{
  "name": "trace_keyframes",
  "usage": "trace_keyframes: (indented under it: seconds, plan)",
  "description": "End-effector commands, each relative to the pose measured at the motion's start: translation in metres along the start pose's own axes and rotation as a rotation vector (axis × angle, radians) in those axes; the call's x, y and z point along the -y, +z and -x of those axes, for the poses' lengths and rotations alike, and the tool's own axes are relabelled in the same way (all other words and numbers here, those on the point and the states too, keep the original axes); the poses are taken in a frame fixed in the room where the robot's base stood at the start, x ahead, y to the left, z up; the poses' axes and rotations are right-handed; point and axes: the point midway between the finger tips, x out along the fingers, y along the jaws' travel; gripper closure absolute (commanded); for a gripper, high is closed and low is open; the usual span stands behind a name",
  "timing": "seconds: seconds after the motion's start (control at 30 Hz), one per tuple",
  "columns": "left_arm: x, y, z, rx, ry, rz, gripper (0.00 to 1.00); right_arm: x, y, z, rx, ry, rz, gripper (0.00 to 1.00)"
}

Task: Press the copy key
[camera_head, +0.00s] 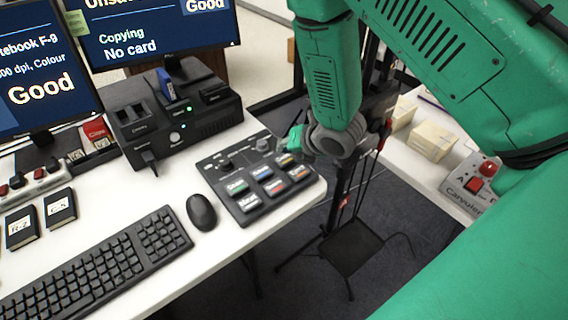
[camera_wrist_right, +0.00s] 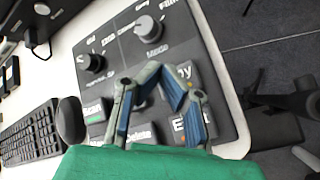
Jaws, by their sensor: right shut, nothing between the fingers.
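The control panel (camera_head: 222,172) is a dark box with knobs and two rows of labelled keys on the white desk. The copy key (camera_head: 286,160) seems to be the far right key of its upper row. In the right wrist view only the end of the copy key's label (camera_wrist_right: 184,72) shows, the rest hidden behind my fingers. My right gripper (camera_head: 293,138) is shut and empty, above the panel's right end. In the right wrist view my right gripper's fingertips (camera_wrist_right: 171,88) overlap the copy key's left part; I cannot tell whether they touch it. My left gripper is not in view.
A mouse (camera_head: 201,212) and keyboard (camera_head: 100,268) lie left of the panel. A black device (camera_head: 178,120) stands behind. A monitor (camera_head: 150,35) reads "Copying, No card". The desk ends right of the panel.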

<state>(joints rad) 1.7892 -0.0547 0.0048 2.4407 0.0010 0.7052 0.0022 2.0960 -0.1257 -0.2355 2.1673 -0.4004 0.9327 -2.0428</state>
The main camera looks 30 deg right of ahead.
Motion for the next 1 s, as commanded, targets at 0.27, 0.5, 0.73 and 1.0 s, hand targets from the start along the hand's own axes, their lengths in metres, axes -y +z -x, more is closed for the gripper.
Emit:
trace_keyframes:
  seconds: [0.27,0.5,0.73,1.0]
  plan:
    - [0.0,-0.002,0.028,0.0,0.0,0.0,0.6,-0.016,0.019,0.021,-0.002,0.001,0.0,1.0]
    - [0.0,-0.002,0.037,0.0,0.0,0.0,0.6,-0.019,0.026,0.029,-0.004,0.002,-0.004,1.0]
    - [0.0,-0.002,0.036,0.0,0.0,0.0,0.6,-0.016,0.026,0.027,-0.005,0.003,-0.006,1.0]
    - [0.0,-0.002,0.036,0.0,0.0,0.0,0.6,-0.016,0.027,0.027,-0.006,0.003,-0.006,1.0]
